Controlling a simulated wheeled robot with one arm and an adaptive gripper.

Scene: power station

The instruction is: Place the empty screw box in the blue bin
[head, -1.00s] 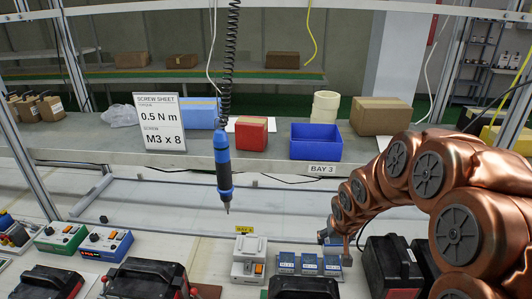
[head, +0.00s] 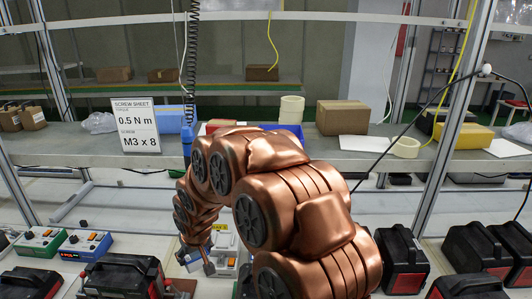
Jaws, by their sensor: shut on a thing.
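My gripper (head: 196,260) is small in the lower middle of the head view, in front of a white device (head: 225,256). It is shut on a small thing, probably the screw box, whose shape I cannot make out. The blue bin (head: 284,129) stands on the shelf behind my arm; only its upper part shows above the copper links. My gripper is well below and to the left of the bin. The row of small blue screw boxes on the bench is hidden behind my arm.
On the shelf (head: 80,151) are a red box (head: 217,124), a cardboard box (head: 342,117), tape rolls (head: 291,109) and a screw sheet sign (head: 135,125). A blue screwdriver (head: 187,142) hangs at the left of my arm. Black cases (head: 400,260) crowd the bench.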

